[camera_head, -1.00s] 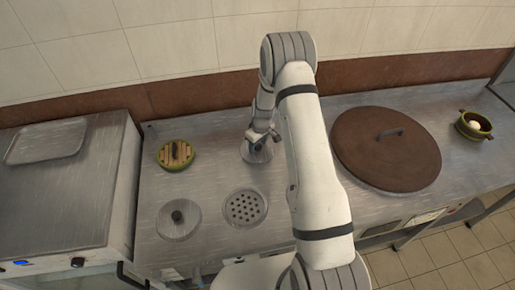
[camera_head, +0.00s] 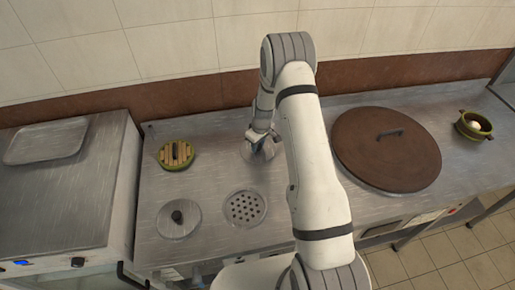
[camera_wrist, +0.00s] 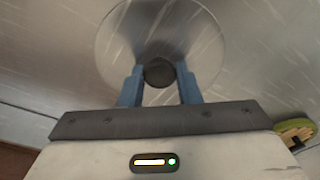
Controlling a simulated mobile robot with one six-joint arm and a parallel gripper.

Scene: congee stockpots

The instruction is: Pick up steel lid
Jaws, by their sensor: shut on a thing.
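A round steel lid (camera_head: 247,153) with a dark knob is at the back of the steel counter, partly hidden by my arm. My gripper (camera_head: 259,139) is directly above it. In the wrist view, the blue fingers of my gripper (camera_wrist: 159,72) are shut on the dark knob, one on each side, and the steel lid (camera_wrist: 207,42) spreads out beyond them. I cannot tell whether the lid is clear of the counter. A second steel lid (camera_head: 165,226) with a dark knob lies at the front left.
A perforated drain plate (camera_head: 245,208) lies in front of the held lid. A large brown lid (camera_head: 365,160) is right of my arm, and a green pot (camera_head: 473,125) is at far right. A steel tray (camera_head: 45,142) lies at left.

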